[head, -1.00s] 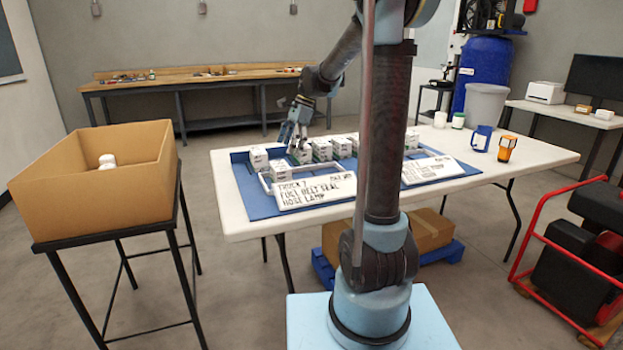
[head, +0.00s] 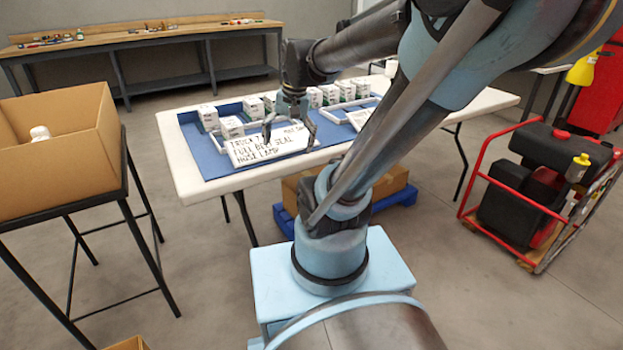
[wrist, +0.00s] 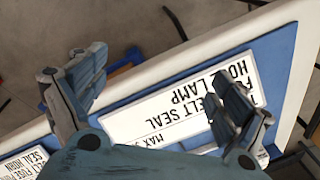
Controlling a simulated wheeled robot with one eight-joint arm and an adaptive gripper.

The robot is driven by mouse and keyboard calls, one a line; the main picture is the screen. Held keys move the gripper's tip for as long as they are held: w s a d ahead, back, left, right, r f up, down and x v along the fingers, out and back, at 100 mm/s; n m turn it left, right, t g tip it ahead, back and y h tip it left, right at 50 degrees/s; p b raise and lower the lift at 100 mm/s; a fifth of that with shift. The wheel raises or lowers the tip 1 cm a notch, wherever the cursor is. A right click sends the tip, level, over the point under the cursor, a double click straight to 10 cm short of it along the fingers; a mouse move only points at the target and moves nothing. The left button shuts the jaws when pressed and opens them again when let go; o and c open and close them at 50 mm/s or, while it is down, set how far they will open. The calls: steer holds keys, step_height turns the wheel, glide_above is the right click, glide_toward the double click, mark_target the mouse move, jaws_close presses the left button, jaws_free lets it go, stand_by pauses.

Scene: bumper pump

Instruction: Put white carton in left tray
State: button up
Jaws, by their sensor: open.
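Several white cartons with green printing stand on the blue mat (head: 200,145), among them a far-left one (head: 208,117) and several in a row to the right (head: 330,94). The left tray (head: 268,147) is white with a lettered front panel. One white carton (head: 232,127) stands at its back left corner, apparently inside it. My gripper (head: 289,127) is open with its fingers pointing down over the left tray. In the wrist view my gripper (wrist: 155,95) has nothing between its fingers, and the tray's lettered panel (wrist: 165,110) lies below.
A second lettered tray (head: 358,118) lies to the right, partly hidden by my arm. A cardboard box (head: 50,165) on a black stand, holding a white bottle (head: 40,133), is left of the white table (head: 180,180). A red-framed machine (head: 540,190) stands on the right.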

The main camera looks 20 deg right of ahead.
steer(key=s+d+f+n+h, duration=0.1)
steer(key=s+d+f+n, duration=0.3)
steer(key=s+f, duration=0.4)
steer(key=shift+s+d+n+t, duration=0.3)
steer(key=shift+d+t, duration=0.1)
steer(key=shift+d, duration=0.1)
